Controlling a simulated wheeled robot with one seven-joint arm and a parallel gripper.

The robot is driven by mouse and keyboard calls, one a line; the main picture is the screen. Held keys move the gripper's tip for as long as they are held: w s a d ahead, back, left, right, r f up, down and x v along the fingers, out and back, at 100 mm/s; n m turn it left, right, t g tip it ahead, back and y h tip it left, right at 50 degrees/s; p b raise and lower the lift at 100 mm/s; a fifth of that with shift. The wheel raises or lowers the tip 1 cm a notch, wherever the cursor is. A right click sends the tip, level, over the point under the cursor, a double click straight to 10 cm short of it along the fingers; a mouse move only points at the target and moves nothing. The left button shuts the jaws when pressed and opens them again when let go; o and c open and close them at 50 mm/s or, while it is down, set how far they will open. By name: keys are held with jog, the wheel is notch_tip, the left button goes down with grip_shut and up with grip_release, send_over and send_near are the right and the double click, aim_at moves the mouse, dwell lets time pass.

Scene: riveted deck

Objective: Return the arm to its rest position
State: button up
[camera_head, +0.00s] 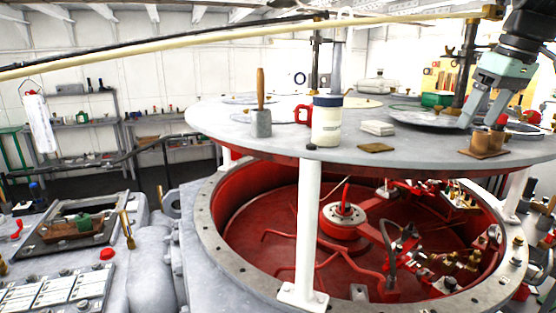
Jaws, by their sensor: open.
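My gripper (484,108) hangs down from the upper right over the right part of the round grey tabletop (225,122). Its two pale fingers are apart, with nothing visible held between them. The fingertips are close to a grey plate (425,119) and a small brown block with copper-coloured cups (485,150). I cannot tell whether they touch either one. The dark wrist of my arm shows above the gripper, and the rest of the arm is outside the picture.
On the tabletop stand a white jar (327,124), a red mug (303,115), a grey pot with a wooden handle (261,121), white blocks (378,128) and a green box (436,100). A pale pole (200,45) crosses above. A red pit (280,210) lies below.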

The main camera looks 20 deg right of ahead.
jog(key=w+a+f+n+g+y+b, duration=0.1)
jog(key=a+f+n+b, duration=0.15)
jog(key=a+f, duration=0.8)
jog(key=w+a+f+n+g+b, duration=0.1)
jog(key=a+f+b, duration=0.2)
jog(key=a+f, duration=0.75)
jog(key=s+a+f+n+g+h+b, duration=0.1)
jog(key=s+a+f+n+b, duration=0.2)
jog(key=s+a+f, duration=1.1)
jog(key=s+a+b, duration=0.1)
jog(key=s+a, duration=0.2)
jog(key=shift+f+b, duration=0.2)
jog(key=shift+b, duration=0.2)
